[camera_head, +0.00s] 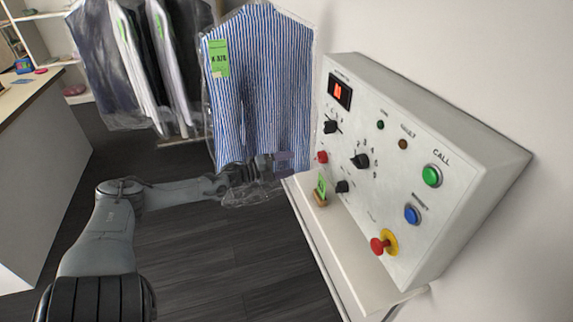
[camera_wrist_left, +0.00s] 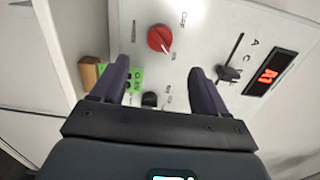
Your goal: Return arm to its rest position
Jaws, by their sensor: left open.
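The panel's red knob (camera_wrist_left: 160,38) shows just beyond the fingertips; I cannot tell the exact gap. A black selector knob (camera_wrist_left: 229,74) and a red-lit display (camera_wrist_left: 271,74) are to its right. My right gripper is not in view.
A bagged blue-striped shirt (camera_head: 262,90) with a green tag hangs behind the gripper, close to it. More bagged garments (camera_head: 130,65) hang at the left. A small tag holder (camera_head: 320,192) stands on the ledge (camera_head: 335,240) below the panel. A counter (camera_head: 35,110) is far left.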

